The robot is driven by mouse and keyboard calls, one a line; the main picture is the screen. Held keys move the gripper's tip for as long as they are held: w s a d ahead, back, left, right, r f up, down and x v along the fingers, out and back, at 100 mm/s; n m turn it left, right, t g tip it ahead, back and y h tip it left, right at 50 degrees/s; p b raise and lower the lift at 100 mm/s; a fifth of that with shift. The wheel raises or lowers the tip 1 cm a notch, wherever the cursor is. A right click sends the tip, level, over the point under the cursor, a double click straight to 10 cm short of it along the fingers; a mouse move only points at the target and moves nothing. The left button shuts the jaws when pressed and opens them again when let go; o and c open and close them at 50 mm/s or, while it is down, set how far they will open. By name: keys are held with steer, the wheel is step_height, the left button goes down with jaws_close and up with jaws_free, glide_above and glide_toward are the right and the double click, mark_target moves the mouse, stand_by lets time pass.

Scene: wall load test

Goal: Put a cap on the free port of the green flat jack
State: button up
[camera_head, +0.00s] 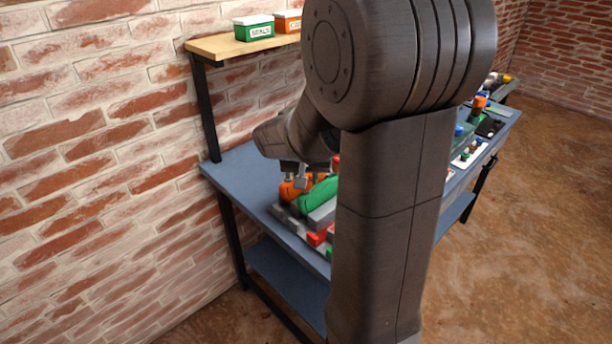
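A green rounded piece (317,198), which may be the green flat jack, lies on a grey block on the blue bench, partly hidden behind my arm. An orange piece (288,191) is at its left end. My gripper (298,180) points down right at the orange and green pieces. Its fingers overlap them in the picture, and I cannot tell whether it is open or shut on anything. No cap or free port can be made out.
The blue bench (236,168) has clear room at its left end. Small red blocks (318,238) lie near its front edge. A wooden shelf (214,44) above holds a green box (253,30) and an orange box (287,22). More items stand at the right end.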

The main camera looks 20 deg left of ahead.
steer(key=shift+f, duration=0.35)
steer(key=o, duration=1.3)
steer(key=shift+o, duration=0.2)
steer(key=shift+r, duration=0.1)
steer(key=shift+r+p, duration=2.8)
steer(key=shift+r, duration=1.2)
steer(key=shift+f, duration=0.15)
